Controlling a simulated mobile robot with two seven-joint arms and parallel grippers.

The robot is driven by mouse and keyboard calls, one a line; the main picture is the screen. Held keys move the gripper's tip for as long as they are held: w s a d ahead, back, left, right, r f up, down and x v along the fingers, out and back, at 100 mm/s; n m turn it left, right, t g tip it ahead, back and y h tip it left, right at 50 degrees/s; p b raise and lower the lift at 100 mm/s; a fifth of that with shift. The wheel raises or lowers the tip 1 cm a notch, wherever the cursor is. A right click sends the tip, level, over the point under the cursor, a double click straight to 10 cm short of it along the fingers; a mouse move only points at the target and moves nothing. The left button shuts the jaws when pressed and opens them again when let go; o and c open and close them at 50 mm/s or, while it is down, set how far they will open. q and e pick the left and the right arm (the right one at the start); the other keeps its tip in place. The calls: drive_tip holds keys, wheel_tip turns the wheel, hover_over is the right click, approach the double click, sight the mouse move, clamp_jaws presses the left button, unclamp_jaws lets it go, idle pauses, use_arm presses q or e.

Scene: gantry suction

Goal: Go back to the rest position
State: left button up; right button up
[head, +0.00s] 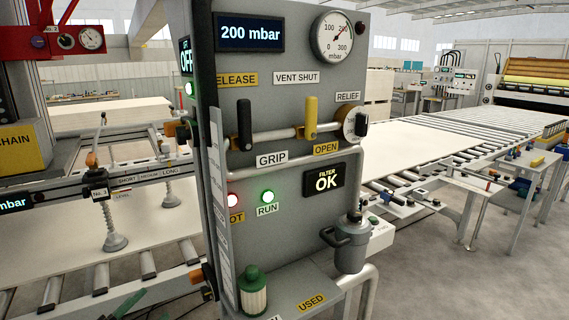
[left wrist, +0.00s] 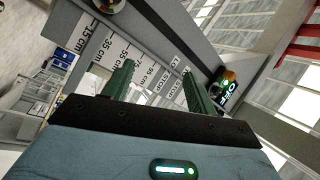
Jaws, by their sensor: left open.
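My left gripper (head: 147,309) shows only in part at the bottom left of the head view, left of the grey control panel (head: 290,205). In the left wrist view my left gripper (left wrist: 158,84) has its two green fingers apart, with nothing between them. Beyond the fingers is a grey strip marked in centimetres (left wrist: 145,68). No contact with the panel is visible. My right gripper is in neither view.
The panel carries a black lever (head: 244,125), a yellow lever (head: 311,118), a round gauge (head: 339,37) and a green-capped canister (head: 253,291). Suction cups (head: 115,242) hang at the left. A roller conveyor (head: 480,125) runs at the right, with open floor in front.

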use_arm(q)
drive_tip(key=s+d+f+n+g+y, duration=0.1)
drive_tip(key=s+d+f+n+y, duration=0.15)
drive_tip(key=s+f+n, duration=0.45)
drive_tip(key=s+d+f+n+g+y, duration=0.1)
drive_tip(key=s+f+n+y, duration=0.25)
drive_tip(key=s+f, duration=0.45)
drive_tip(key=s+d+f+n+g+y, duration=0.1)
drive_tip(key=s+d+f+n+g, duration=0.1)
drive_tip(key=s+f, duration=0.4)
drive_tip(key=s+d+f+n+g+y, duration=0.2)
drive_tip(key=s+f, duration=0.4)
drive_tip(key=s, duration=0.6)
drive_tip(key=n+g, duration=0.1)
drive_tip(key=g, duration=0.1)
drive_tip(key=shift+s+d+f+n+g+p, duration=0.2)
drive_tip(key=shift+d+f+n+g+p, duration=0.1)
drive_tip(key=shift+d+f+n+g, duration=0.1)
